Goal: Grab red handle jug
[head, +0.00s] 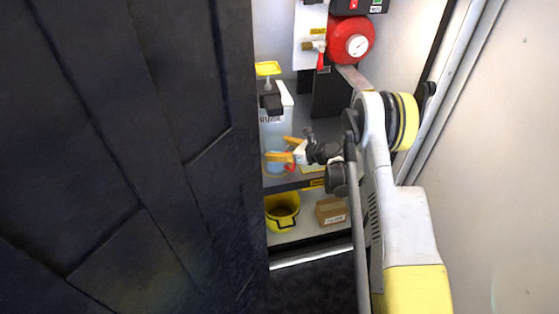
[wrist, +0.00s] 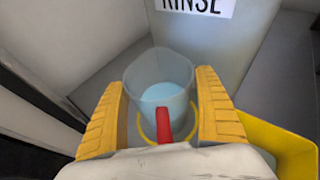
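The jug (wrist: 160,75) is clear, holds light blue liquid, and has a red handle (wrist: 164,126) facing my gripper. In the head view the jug (head: 274,167) stands on the grey shelf, partly hidden by my gripper. My gripper (wrist: 162,80) is open, with one yellow finger on each side of the jug and handle in the wrist view. I cannot tell whether the fingers touch it. In the head view my gripper (head: 283,149) reaches in from the right at the jug.
A white container (head: 275,125) labelled RINSE, with a yellow pump top (head: 268,69), stands behind the jug. A yellow bucket (head: 282,211) and a cardboard box (head: 331,211) sit below the shelf. A dark door (head: 130,150) fills the left.

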